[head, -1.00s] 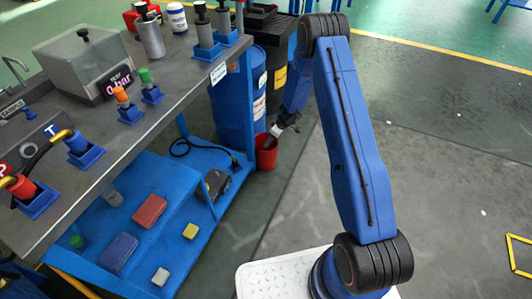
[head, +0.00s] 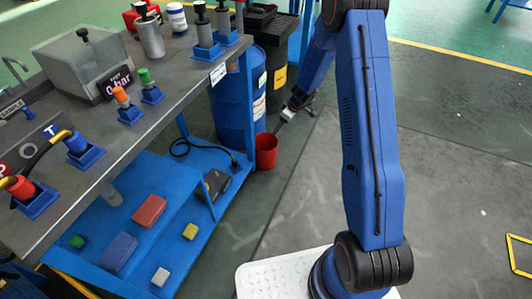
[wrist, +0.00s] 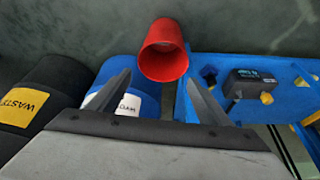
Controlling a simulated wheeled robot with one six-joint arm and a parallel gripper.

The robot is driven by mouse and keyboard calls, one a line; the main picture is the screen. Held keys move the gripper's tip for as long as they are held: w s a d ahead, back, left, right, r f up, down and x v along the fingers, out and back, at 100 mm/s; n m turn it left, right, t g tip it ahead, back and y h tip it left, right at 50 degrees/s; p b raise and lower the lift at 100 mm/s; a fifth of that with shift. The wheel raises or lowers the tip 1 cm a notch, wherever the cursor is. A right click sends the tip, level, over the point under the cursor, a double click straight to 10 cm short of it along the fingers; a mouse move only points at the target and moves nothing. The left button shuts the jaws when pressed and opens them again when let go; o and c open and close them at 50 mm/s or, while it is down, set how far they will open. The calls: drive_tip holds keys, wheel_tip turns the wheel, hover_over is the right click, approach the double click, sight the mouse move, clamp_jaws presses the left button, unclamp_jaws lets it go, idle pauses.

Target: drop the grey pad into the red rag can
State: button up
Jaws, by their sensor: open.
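The red rag can (head: 266,152) stands on the floor beside the blue bench leg. In the wrist view the red can (wrist: 163,50) shows just beyond my fingertips, its mouth toward me. My gripper (head: 285,116) is above and slightly right of the can in the head view. In the wrist view my gripper (wrist: 157,80) has its two fingers spread wide with nothing between them. I cannot make out a grey pad in the gripper. The inside of the can looks red and dark, and I cannot tell what lies in it.
A blue drum (head: 232,105) and a black waste bin (head: 278,60) stand behind the can. The bench's lower shelf (head: 150,240) holds a red block (head: 149,211), a blue-grey block (head: 118,252) and small cubes.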

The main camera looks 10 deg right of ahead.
drive_tip(key=shift+v, duration=1.5)
drive_tip(key=shift+r, duration=0.1)
drive_tip(key=s+a+r+m, duration=0.2)
drive_tip(key=s+r, duration=0.8)
drive_tip(key=r, duration=0.5)
drive_tip(key=s+a+r+m, duration=0.1)
drive_tip(key=s+a+r, duration=0.1)
drive_tip(key=s+r, duration=1.05)
drive_tip(key=s+d+r+m+h, duration=0.1)
drive_tip(key=s+r+m, duration=0.1)
drive_tip(key=s, duration=0.7)
drive_tip(key=s+d+r+m+t+h, duration=0.1)
drive_tip(key=s+r, duration=0.3)
drive_tip(key=s, duration=0.5)
drive_tip(key=s+d+r+m+h, duration=0.1)
drive_tip(key=s+d+r+m, duration=0.2)
drive_tip(key=s, duration=0.7)
drive_tip(key=shift+r+t, duration=0.4)
drive_tip(key=shift+r, duration=0.2)
drive_tip(key=shift+c, duration=0.6)
